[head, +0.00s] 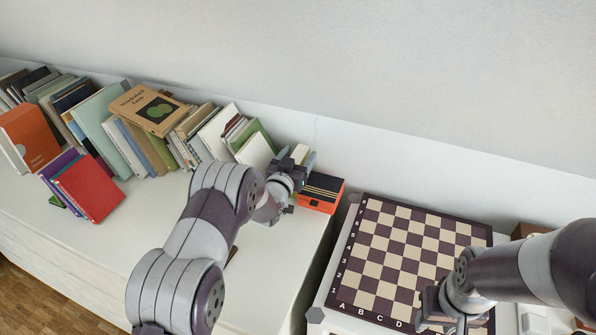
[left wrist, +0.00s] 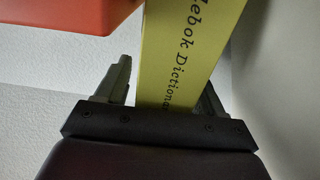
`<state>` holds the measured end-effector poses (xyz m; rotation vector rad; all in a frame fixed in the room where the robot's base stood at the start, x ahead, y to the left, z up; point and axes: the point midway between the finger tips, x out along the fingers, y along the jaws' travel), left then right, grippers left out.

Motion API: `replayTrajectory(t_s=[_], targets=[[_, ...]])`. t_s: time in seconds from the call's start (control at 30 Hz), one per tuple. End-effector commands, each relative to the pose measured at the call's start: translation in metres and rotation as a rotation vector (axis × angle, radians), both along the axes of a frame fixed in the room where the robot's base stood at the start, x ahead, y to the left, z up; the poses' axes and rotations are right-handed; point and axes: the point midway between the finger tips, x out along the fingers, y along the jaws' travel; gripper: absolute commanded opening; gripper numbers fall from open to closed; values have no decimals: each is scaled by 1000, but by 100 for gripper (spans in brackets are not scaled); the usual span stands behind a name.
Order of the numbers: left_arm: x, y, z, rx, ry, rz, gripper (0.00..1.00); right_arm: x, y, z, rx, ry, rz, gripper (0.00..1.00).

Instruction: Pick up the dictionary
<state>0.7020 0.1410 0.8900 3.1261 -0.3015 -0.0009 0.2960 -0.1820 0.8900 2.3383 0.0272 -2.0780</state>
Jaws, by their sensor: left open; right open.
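The dictionary (left wrist: 185,50) is a yellow book with dark lettering on its spine, partly reading "Dictionary" in the left wrist view. My left gripper (left wrist: 166,78) is open, with one finger on each side of the book's spine. I cannot tell whether the fingers touch it. In the head view my left gripper (head: 290,172) is at the right end of the book row and hides most of the dictionary. My right gripper (head: 450,312) is open and empty, over the front right part of the chessboard.
An orange box (head: 319,205) with dark items sits just right of my left gripper; its orange side also shows in the left wrist view (left wrist: 65,15). Several books (head: 110,130) lean along the wall. The chessboard (head: 385,250) lies right of a gap. The white top's front is mostly clear.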

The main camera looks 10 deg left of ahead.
Motion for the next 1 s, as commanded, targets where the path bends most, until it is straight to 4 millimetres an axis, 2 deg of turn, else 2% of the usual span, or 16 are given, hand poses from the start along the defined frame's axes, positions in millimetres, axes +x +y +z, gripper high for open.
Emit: replayTrajectory(t_s=[0.1,0.27,0.3,0.33,0.67,0.77,0.9,1.0], targets=[[0,0,0,0,0,0,68,0,0,0,0,0,0,43],[-1,0,0,0,0,0,16,0,0,0,0,0,0,43],[-1,0,0,0,0,0,3,0,0,0,0,0,0,43],[-1,0,0,0,0,0,0,0,0,0,0,0,0,43],[0,0,6,0,-3,0,0,0,0,0,0,0,0,43],[0,0,18,0,-6,0,0,0,0,0,0,0,0,43],[-1,0,47,1,-7,0,0,0,0,-1,0,0,0,43],[-24,-5,58,1,-2,-2,0,0,0,0,0,0,0,43]])
